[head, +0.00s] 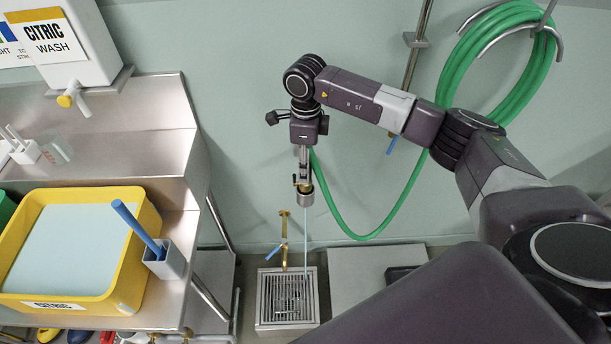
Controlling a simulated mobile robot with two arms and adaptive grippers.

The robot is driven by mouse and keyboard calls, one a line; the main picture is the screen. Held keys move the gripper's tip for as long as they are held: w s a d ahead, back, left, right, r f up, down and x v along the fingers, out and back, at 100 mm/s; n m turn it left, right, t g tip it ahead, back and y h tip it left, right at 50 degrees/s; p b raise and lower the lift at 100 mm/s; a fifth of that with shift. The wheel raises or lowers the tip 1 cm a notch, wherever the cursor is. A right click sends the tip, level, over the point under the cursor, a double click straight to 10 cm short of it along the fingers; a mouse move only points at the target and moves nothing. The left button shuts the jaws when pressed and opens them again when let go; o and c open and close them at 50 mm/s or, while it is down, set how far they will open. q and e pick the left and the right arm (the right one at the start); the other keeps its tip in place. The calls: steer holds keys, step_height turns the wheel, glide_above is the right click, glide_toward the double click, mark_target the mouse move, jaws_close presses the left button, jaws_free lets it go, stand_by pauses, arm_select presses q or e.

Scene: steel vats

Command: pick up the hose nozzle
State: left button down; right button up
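The hose nozzle (306,199) is a short grey metal cylinder with a brass part at its top. It hangs upright, mouth down, above the floor drain. My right gripper (303,178) reaches in from the right and is shut on the nozzle's upper end, which its fingers partly hide. The green hose (347,224) loops down from the wall and rises to behind the gripper. A thin pale blue stream (306,245) runs from the nozzle's mouth down to the drain. My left gripper is not in view.
A floor drain grate (287,298) lies below, with a brass tap (284,240) beside it. The hose coil (456,66) hangs on a wall hook. At left, a steel bench (140,155) carries a yellow citric tub (146,222) and a cup with a blue-handled tool.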

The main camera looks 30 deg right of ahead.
mark_target(305, 189)
steer(key=shift+f+p, duration=0.35)
steer(key=shift+f, duration=1.1)
steer(key=shift+c, duration=0.5)
jaws_close()
